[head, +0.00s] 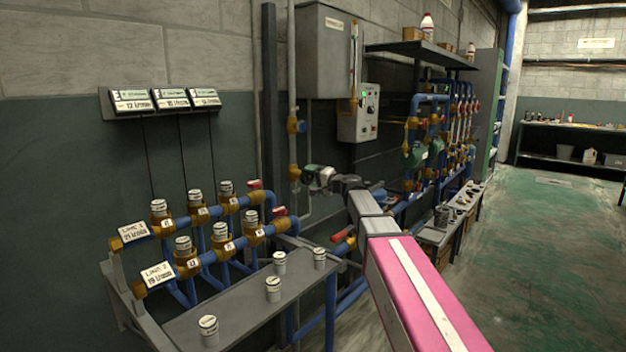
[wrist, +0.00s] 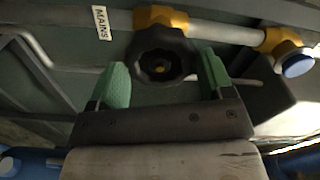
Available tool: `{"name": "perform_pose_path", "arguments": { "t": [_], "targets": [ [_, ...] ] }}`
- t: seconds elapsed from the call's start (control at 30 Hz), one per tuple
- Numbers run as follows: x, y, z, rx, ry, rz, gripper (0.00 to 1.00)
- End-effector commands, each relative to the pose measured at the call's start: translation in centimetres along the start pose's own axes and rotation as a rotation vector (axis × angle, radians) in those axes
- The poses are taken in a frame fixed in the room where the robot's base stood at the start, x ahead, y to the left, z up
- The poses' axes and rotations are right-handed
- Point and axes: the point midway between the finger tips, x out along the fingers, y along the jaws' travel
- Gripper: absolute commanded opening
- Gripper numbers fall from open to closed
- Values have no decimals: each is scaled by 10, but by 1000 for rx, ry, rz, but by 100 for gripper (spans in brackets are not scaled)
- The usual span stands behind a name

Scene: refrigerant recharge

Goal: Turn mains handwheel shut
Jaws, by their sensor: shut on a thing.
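The black lobed mains handwheel (wrist: 161,54) sits on a brass valve body (wrist: 160,17) in the wrist view, beside a white label reading MAINS (wrist: 103,24). My gripper (wrist: 164,78) has its two green finger pads on either side of the wheel and is shut on it. In the head view my arm reaches to the wall pipe, and my gripper (head: 311,179) is at the brass valve (head: 295,173). The handwheel itself cannot be made out clearly there.
A blue-pipe manifold (head: 225,240) with several white-capped valves stands at the left, above a grey shelf (head: 240,312) with loose caps. A grey cabinet (head: 325,50) and a control box (head: 358,112) hang above my gripper. Green floor (head: 560,250) is clear at the right.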

Motion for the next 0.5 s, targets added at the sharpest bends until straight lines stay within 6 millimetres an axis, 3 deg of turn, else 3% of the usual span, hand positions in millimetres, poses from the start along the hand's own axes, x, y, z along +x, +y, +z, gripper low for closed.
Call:
{"name": "perform_pose_path", "arguments": {
  "t": [0.3,0.5],
  "targets": [
    [-3,1,1,316,1,2,46],
    [-3,1,1,388,1,2,46]
  ]
}}
